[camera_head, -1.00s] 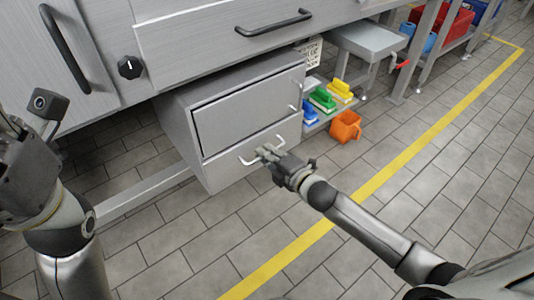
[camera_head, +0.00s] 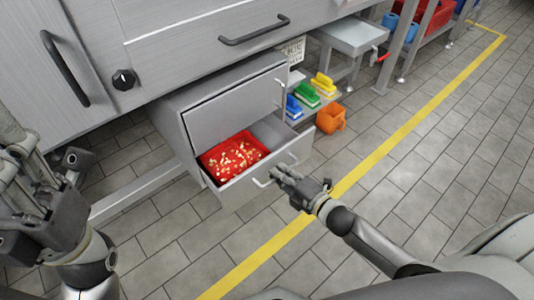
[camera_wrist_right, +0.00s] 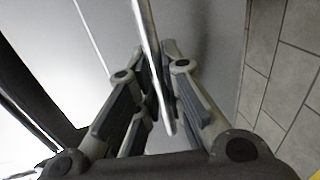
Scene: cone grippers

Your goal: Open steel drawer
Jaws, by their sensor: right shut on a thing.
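The lower steel drawer (camera_head: 237,197) of the grey cabinet is pulled partly out in the head view. Inside it a red bin (camera_head: 254,141) holds many small pale pieces, and a grey section lies beside it. My right gripper (camera_head: 279,172) is at the drawer front, shut on the bar handle (camera_head: 261,183). In the right wrist view the handle (camera_wrist_right: 150,50) runs between the fingers (camera_wrist_right: 153,95). My left gripper (camera_head: 60,180) is at the left edge of the head view, away from the drawer; its fingertips are not clear.
The closed upper drawer front (camera_head: 232,105) is above the open one. An orange jug (camera_head: 330,118) stands on the floor to the right, near blue, green and yellow brushes (camera_head: 322,84) on a low shelf. Tiled floor in front is clear, crossed by a yellow line (camera_head: 262,258).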

